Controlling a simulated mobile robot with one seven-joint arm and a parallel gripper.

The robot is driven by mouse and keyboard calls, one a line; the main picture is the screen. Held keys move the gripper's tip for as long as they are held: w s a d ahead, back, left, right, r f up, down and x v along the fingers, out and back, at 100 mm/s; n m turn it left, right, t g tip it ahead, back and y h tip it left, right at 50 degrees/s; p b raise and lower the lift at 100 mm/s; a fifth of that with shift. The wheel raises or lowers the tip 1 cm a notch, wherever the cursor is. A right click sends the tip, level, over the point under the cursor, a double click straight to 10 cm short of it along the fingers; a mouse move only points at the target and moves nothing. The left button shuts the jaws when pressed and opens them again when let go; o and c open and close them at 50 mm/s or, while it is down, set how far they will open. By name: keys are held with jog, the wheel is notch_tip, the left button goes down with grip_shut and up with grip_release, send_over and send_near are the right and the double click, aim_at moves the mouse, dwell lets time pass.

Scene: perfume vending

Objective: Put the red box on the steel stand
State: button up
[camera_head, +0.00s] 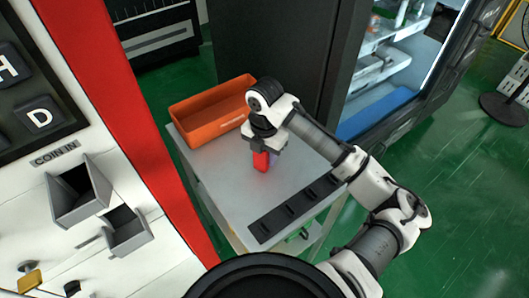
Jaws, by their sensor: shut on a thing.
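The red box (261,162) is upright below my gripper (264,152), near the middle of the steel stand (212,173). My gripper points down and is shut on the red box. A small bluish patch shows just right of the box, partly hidden by the gripper. Whether the box's underside touches the stand's top or is just above it, I cannot tell.
An orange bin (212,110) sits at the stand's back left. A dark slotted strip (296,208) lies along its front right edge. A red and white machine with coin trays (80,195) stands close at left. A dark cabinet with lit shelves (385,60) is behind.

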jog(key=shift+f, duration=0.1)
jog(key=shift+f, duration=0.15)
jog(key=o, duration=1)
jog(key=shift+r, duration=0.4)
notch_tip(320, 180, up, 12)
jog(key=shift+f+b, duration=0.1)
jog(key=shift+b, duration=0.8)
